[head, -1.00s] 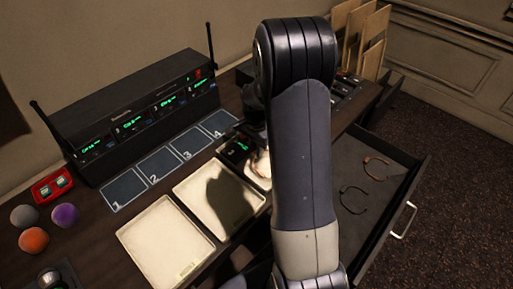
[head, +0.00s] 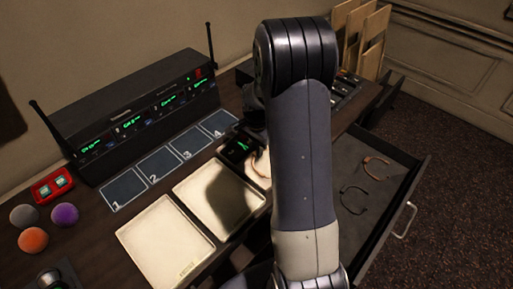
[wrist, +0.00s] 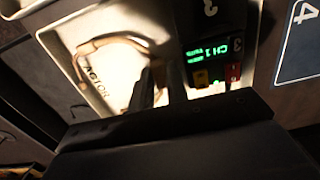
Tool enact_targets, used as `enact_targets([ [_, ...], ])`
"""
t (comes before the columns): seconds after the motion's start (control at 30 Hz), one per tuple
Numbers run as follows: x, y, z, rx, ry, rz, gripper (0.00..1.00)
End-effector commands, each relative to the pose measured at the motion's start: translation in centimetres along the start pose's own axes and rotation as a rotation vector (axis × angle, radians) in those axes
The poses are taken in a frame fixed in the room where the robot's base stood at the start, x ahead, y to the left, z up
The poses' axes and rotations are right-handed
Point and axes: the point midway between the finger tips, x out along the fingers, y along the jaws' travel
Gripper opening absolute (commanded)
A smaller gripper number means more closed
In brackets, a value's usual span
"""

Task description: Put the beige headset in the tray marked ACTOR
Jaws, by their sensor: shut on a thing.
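The beige headset (wrist: 92,46) is a thin curved band in the wrist view. It shows over the pale tray marked ACTOR (wrist: 62,50), with its near end running to my gripper (wrist: 160,88). My gripper is shut on the headset there, low over the tray; the exact grip point is dark. I cannot tell whether the band touches the tray floor. A small piece of the headset shows beside the arm.
A dark pack with a green CH 1 display (wrist: 218,48) is close beside my gripper. Two other pale trays (head: 165,240) (head: 195,190) lie to the left. Numbered pads (head: 160,165) and a receiver (head: 140,120) are behind. An open drawer (head: 385,195) holds two darker headsets.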

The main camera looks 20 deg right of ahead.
Motion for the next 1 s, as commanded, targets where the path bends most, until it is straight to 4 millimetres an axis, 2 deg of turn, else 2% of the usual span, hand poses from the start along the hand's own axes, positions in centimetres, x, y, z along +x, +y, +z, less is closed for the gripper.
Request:
enact_targets([
  [0.5,1.3,0.0,0.0,0.000,0.000,0.000,0.00],
  [1.0,1.3,0.0,0.0,0.000,0.000,0.000,0.00],
])
